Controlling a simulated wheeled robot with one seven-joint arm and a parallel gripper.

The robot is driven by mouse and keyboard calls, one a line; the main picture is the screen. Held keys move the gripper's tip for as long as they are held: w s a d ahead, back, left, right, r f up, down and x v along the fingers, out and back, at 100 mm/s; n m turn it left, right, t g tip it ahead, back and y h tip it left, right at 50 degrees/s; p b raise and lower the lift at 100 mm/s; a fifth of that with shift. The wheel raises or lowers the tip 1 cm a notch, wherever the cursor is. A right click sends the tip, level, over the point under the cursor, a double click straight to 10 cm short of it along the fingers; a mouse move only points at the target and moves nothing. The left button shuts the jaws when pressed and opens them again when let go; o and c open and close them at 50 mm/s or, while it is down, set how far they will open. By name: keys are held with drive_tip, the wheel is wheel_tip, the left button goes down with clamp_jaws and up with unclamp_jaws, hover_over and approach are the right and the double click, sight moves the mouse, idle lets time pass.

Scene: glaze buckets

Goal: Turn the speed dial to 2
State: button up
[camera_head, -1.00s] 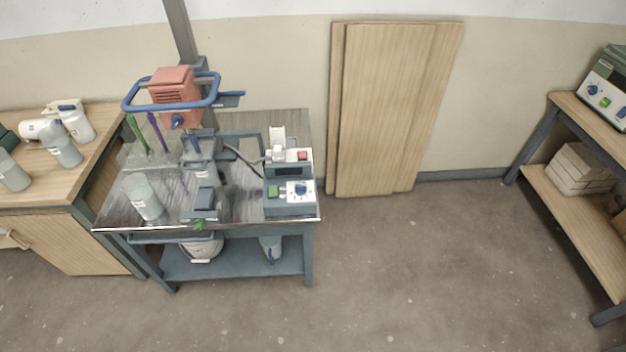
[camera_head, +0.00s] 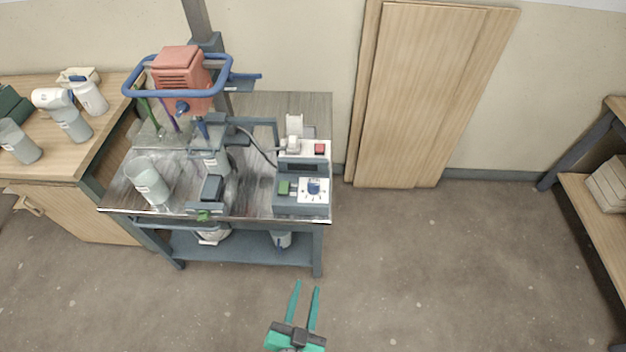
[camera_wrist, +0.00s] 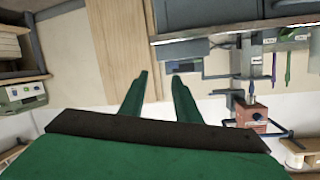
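The speed dial (camera_head: 313,187) is a blue knob on a white plate with marks around it. It sits on the front of the grey control box (camera_head: 288,208) at the right end of the metal bench. The marks are too small to read. My gripper (camera_head: 306,287) is low in front of the bench, apart from the dial. Its two green fingers are spread with nothing between them. In the wrist view the fingers (camera_wrist: 160,80) also stand apart and empty, and the picture is upside down. I cannot make out the dial there.
A green switch (camera_head: 283,188) is left of the dial, and a red button (camera_head: 320,149) is above it. The red mixer (camera_head: 181,78) with a blue handle frame stands on the bench (camera_head: 250,211). Wooden boards (camera_head: 430,100) lean on the wall. The floor (camera_head: 430,270) at right is clear.

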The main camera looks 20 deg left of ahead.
drive_tip(key=w+a+r+n+g+y, duration=0.25)
drive_tip(key=w+a+n, duration=0.25)
drive_tip(key=w+a, duration=0.45)
drive_tip(key=w+a+r+n+g+y, duration=0.2)
drive_tip(key=w+a+n+g+y, duration=0.3)
drive_tip(key=a, duration=0.8)
drive_tip(key=w+a+r+n+g+y, duration=0.25)
drive_tip(key=w+a+n, duration=0.25)
drive_tip(key=w+a, duration=0.5)
wheel_tip(320, 180, up, 5)
drive_tip(key=n+g+h, duration=0.5)
drive_tip(key=n+h, duration=0.1)
drive_tip(key=h, duration=0.6)
hover_over(313, 184)
wheel_tip(313, 184, down, 11)
drive_tip(key=shift+d+r, duration=0.1)
clamp_jaws()
